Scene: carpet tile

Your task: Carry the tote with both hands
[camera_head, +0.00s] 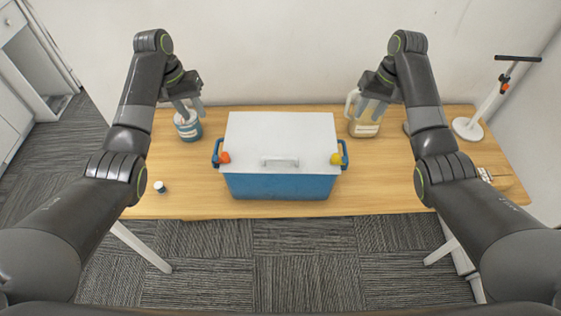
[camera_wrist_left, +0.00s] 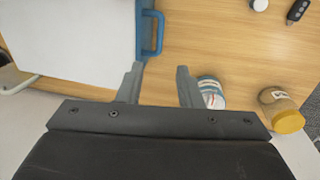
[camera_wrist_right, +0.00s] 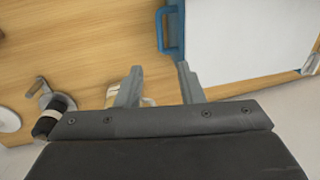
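The blue tote (camera_head: 282,187) stands on the wooden table, with a flat white lid (camera_head: 280,135) on top. Its blue left handle (camera_head: 216,153) also shows in the left wrist view (camera_wrist_left: 160,34); its right handle (camera_head: 345,154) shows in the right wrist view (camera_wrist_right: 161,30). My left gripper (camera_head: 187,108) is open and empty, above the table behind and left of the tote, apart from the handle. My right gripper (camera_head: 374,108) is open and empty behind and right of the tote, also apart from its handle.
A blue-and-white tub (camera_head: 188,127) stands under my left gripper, and a beige jug (camera_head: 364,126) under my right. A yellow-lidded jar (camera_wrist_left: 281,110) is near the tub. A small bottle (camera_head: 159,187) sits front left. A white stand (camera_head: 482,115) is far right. The wall lies behind.

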